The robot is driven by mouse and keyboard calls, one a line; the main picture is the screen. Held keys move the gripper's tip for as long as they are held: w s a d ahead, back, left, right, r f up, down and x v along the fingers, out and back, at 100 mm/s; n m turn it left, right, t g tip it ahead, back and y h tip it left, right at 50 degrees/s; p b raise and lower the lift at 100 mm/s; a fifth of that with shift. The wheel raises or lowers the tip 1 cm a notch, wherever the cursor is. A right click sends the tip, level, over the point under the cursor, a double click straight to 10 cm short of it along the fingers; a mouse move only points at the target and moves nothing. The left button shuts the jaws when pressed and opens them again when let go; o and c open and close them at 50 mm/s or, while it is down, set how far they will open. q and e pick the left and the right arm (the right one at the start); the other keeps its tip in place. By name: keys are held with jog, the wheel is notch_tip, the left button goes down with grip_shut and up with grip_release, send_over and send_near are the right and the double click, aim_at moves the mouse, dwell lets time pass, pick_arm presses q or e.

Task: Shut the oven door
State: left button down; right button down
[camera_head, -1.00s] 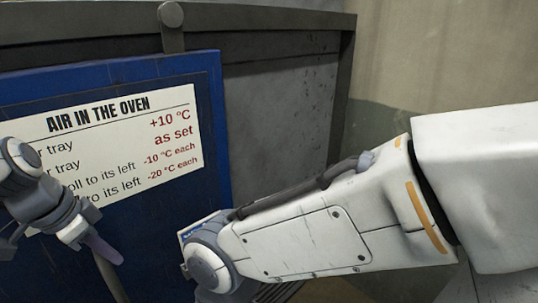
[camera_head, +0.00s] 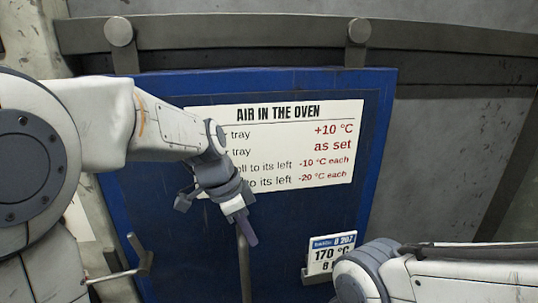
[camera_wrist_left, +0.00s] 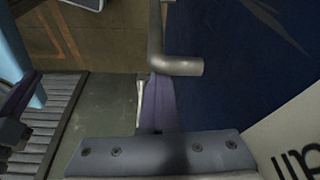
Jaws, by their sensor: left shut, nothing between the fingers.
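The blue oven door (camera_head: 300,215) hangs from two roller hangers and bears a white sign (camera_head: 330,115) headed "AIR IN THE OVEN". A grey bar handle (camera_head: 244,270) stands on its lower middle. My left gripper (camera_head: 247,230) is shut and empty, with purple fingers at the top of the handle; I cannot tell whether they touch. In the left wrist view, a bent grey bar (camera_wrist_left: 178,67) lies just beyond the purple fingers (camera_wrist_left: 160,100), with the blue door at the right. My right arm enters at the lower right; its gripper is out of view.
A dark rail (camera_head: 230,38) runs across the top, over a grey panel (camera_head: 440,150) right of the door. A card reading 170 °C (camera_head: 332,253) sits at the door's lower right. A grey bracket (camera_head: 138,258) stands at left. The left wrist view shows a roller conveyor (camera_wrist_left: 48,120).

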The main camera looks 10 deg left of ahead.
aim_at(267, 228)
pick_arm(q)
jog(key=w+d, duration=0.2)
jog(key=d, duration=0.1)
jog(key=shift+d, duration=0.25)
jog(key=v, duration=1.9)
jog(key=s+d+f+n+g+y, duration=0.1)
jog(key=s+d+f, duration=0.3)
jog(key=f, duration=0.2)
jog(key=s+d+f+n, duration=0.2)
jog(key=s+d+f, duration=0.2)
jog(key=f, duration=0.2)
jog(key=s+f+n+y, duration=0.1)
jog(key=s+f+n, duration=0.1)
jog(key=s+f, duration=0.9)
jog(key=shift+s+d+f+g, duration=0.2)
jog(key=shift+s+f+g, duration=0.15)
jog(key=shift+f, duration=0.35)
